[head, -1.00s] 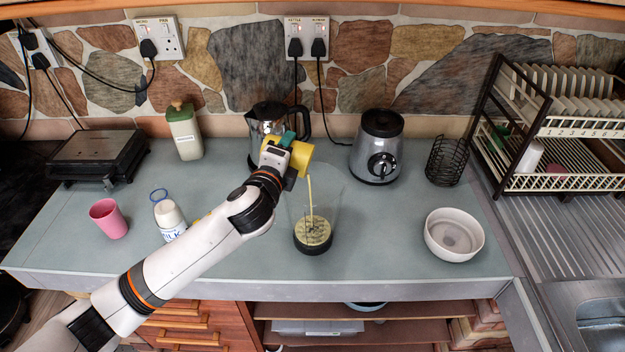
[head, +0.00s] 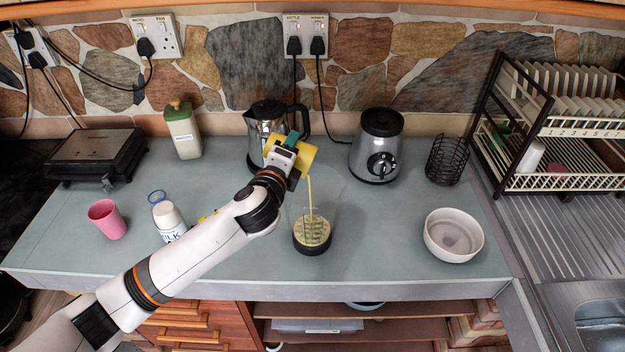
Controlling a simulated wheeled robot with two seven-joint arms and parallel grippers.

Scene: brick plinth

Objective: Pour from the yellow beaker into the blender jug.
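The yellow beaker (head: 307,157) is tipped over to the right, above the blender jug. My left gripper (head: 291,151) is shut on it. A thin pale yellow stream (head: 309,195) runs from the beaker down into the jug. The blender jug (head: 313,231) is clear with a dark base and stands upright on the counter. Pale yellow liquid lies in its lower part. The jug's clear upper wall is hard to make out. My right gripper is not in view.
A kettle (head: 265,124) stands close behind the beaker, and the blender base (head: 377,150) is to the right. A milk bottle (head: 168,217), pink cup (head: 107,218) and white bowl (head: 453,234) stand on the counter.

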